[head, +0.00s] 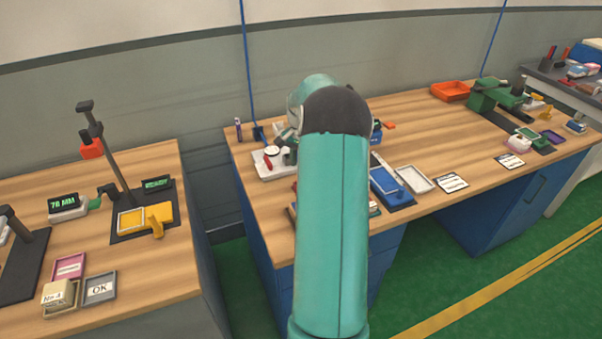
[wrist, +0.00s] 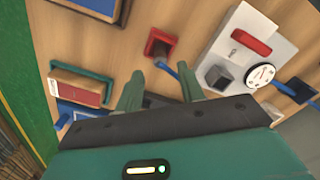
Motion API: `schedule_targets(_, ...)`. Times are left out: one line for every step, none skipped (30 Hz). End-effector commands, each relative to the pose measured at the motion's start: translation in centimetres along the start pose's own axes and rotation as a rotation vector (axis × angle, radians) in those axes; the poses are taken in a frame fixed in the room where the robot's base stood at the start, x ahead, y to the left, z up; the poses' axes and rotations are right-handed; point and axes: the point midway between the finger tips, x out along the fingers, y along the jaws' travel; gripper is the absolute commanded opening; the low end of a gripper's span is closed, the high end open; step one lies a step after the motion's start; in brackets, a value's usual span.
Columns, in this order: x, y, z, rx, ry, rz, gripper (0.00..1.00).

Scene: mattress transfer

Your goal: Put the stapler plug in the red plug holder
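In the wrist view, a red square holder (wrist: 160,43) with a dark hollow lies on the wooden table just beyond my fingertips. My gripper (wrist: 160,72) is open, its two green fingers well apart and pointing toward the holder. A short blue piece (wrist: 169,69) runs from near the holder toward the right finger, which partly hides it; I cannot tell whether it is the stapler plug or its cord. Nothing is visibly clamped between the fingers. In the head view my arm hides the gripper and the holder.
A white plate (wrist: 229,64) with a red part (wrist: 251,42) and a dial (wrist: 260,76) lies close on the right. A green-framed tray (wrist: 80,84) is left. A floor gap separates the left table (head: 165,285).

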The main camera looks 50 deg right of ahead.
Motion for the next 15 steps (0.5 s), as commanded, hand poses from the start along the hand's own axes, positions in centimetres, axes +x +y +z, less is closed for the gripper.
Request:
schedule_targets(-1.3, 0.0, 0.0, 0.000, 0.003, -0.001, 0.39)
schedule_targets(-1.9, -0.1, 0.0, 0.000, 0.003, -0.001, 0.39)
schedule_targets(-2.7, -0.1, 0.0, -0.002, 0.003, -0.001, 0.39)
schedule_targets(-3.3, -0.1, 0.0, -0.002, 0.003, -0.001, 0.39)
schedule_targets(-3.8, -0.1, 0.0, -0.002, 0.003, -0.001, 0.39)
schedule_targets(-4.3, -0.1, 0.0, -0.001, 0.001, 0.000, 0.39)
schedule_targets(-4.7, -0.1, 0.0, -0.001, 0.001, 0.000, 0.39)
schedule_targets(-5.0, 0.0, 0.0, 0.000, 0.001, 0.000, 0.39)
schedule_targets(-5.4, 0.0, 0.0, 0.000, 0.001, 0.000, 0.39)
schedule_targets(-5.6, 0.0, 0.0, 0.000, 0.000, 0.000, 0.39)
schedule_targets(-5.7, 0.0, 0.0, 0.000, 0.000, 0.000, 0.39)
schedule_targets(-5.9, 0.0, 0.0, 0.000, 0.000, 0.001, 0.39)
schedule_targets(-6.0, 0.0, 0.0, 0.000, -0.001, 0.001, 0.39)
schedule_targets(-6.0, 0.0, 0.0, 0.000, -0.001, 0.001, 0.39)
schedule_targets(-6.0, 0.0, 0.0, 0.000, -0.001, 0.001, 0.39)
